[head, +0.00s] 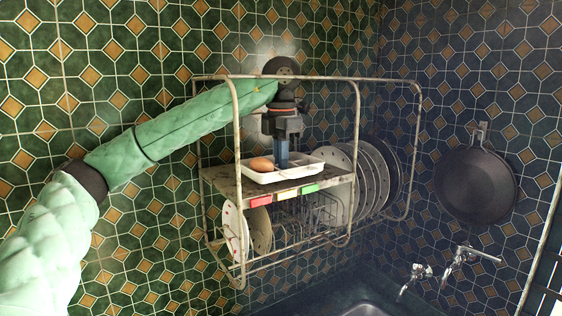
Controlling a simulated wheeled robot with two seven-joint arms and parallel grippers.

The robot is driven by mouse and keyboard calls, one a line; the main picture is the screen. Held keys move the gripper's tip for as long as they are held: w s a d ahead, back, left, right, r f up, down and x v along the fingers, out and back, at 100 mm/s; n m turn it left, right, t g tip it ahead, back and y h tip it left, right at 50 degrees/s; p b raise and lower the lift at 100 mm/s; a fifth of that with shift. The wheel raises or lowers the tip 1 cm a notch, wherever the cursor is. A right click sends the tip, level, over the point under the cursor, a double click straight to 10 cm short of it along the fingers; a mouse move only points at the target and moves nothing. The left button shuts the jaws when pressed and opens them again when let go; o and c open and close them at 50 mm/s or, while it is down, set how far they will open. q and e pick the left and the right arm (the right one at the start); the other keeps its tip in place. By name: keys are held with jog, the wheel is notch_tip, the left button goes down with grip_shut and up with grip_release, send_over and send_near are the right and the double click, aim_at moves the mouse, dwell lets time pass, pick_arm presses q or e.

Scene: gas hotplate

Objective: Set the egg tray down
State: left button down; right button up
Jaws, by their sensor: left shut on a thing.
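The white egg tray (285,176) is at the upper shelf of the wire dish rack, level or nearly so. I cannot tell whether its underside touches the shelf. One brown egg (261,164) lies in its left part. My left gripper (282,162) points straight down into the tray from above and is shut on it. The fingertips hide part of the tray's middle and far side. My right gripper is not in view.
The dish rack (237,140) has thin upright bars and a top rail around my left arm. Plates (372,178) stand at its right and below the shelf (222,182). Red, yellow and green tags line the shelf front. A pan (476,187) hangs right, above a tap (462,262).

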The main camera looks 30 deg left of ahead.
pick_arm(q)
jog(key=shift+f, duration=0.8)
jog(key=shift+f, duration=0.1)
jog(key=c, duration=1.6)
grip_release()
